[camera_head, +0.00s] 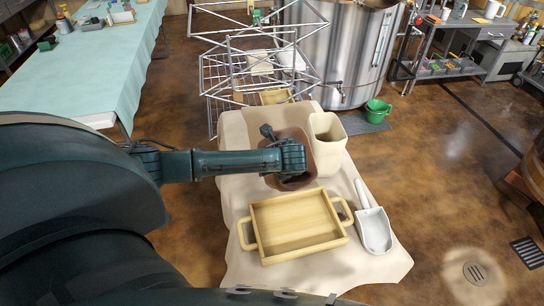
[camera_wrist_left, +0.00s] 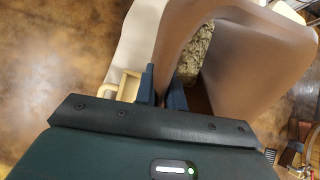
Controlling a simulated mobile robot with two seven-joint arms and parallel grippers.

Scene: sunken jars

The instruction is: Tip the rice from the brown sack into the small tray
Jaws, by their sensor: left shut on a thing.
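The brown sack (camera_head: 298,133) stands open on the cloth-covered table behind the tray, partly hidden by my left arm. My left gripper (camera_head: 294,168) is at the sack's near side. In the left wrist view its fingers (camera_wrist_left: 164,92) are shut on the wall of the brown sack (camera_wrist_left: 245,70). Pale, grainy rice (camera_wrist_left: 197,52) shows inside the sack. The small wooden tray (camera_head: 297,224) with two side handles lies flat in front of the sack and looks empty. My right gripper is not in view.
A tall cream container (camera_head: 328,150) stands just right of the sack. A white scoop (camera_head: 374,230) lies right of the tray. Behind the table are a wire rack (camera_head: 240,75), a steel vat (camera_head: 340,50) and a green bucket (camera_head: 376,110). A cloth-covered table (camera_head: 80,70) is at left.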

